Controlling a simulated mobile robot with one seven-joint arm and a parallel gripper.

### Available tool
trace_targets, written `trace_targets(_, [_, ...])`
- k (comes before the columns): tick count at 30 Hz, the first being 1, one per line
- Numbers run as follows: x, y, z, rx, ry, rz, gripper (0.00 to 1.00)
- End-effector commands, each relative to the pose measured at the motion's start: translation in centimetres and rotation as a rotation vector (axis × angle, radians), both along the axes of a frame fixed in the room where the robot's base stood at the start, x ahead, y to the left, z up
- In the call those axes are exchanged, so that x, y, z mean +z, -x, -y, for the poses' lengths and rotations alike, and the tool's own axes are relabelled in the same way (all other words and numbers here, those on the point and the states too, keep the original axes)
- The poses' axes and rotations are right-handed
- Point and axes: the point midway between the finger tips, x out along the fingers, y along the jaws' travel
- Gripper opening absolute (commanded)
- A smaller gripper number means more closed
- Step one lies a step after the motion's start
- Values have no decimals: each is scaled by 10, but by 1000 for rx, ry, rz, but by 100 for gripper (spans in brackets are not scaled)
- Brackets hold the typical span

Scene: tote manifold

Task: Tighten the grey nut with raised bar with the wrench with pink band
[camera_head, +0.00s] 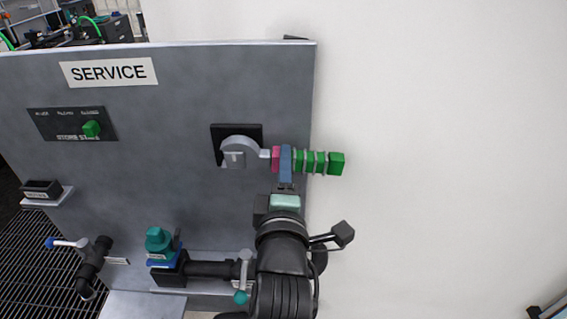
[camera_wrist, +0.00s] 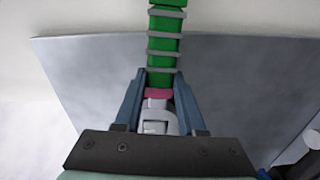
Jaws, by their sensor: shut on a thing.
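The wrench has a green ribbed handle (camera_head: 325,162), a pink band (camera_head: 276,159) and a light grey head (camera_head: 240,152). It lies level across the panel face, and its head is at the grey nut with raised bar (camera_head: 234,159), in front of a black square plate. My gripper (camera_head: 286,158) is shut on the wrench between the pink band and the green grip. In the wrist view, the handle (camera_wrist: 165,45) runs upward past the fingers, and the pink band (camera_wrist: 158,93) shows between them. The head partly hides the nut, so its fit cannot be told exactly.
The grey service panel (camera_head: 180,110) ends just right of the black plate; a pale wall lies beyond. A teal valve cap (camera_head: 158,240), a dark pipe and a blue-handled lever (camera_head: 68,243) sit below.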

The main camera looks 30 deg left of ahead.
Motion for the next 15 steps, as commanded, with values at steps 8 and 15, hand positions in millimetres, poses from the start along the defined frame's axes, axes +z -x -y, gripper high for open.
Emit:
trace_targets(8, [-3,11,3,6,13,-2,0])
trace_targets(15, [-2,23,11,6,15,0,0])
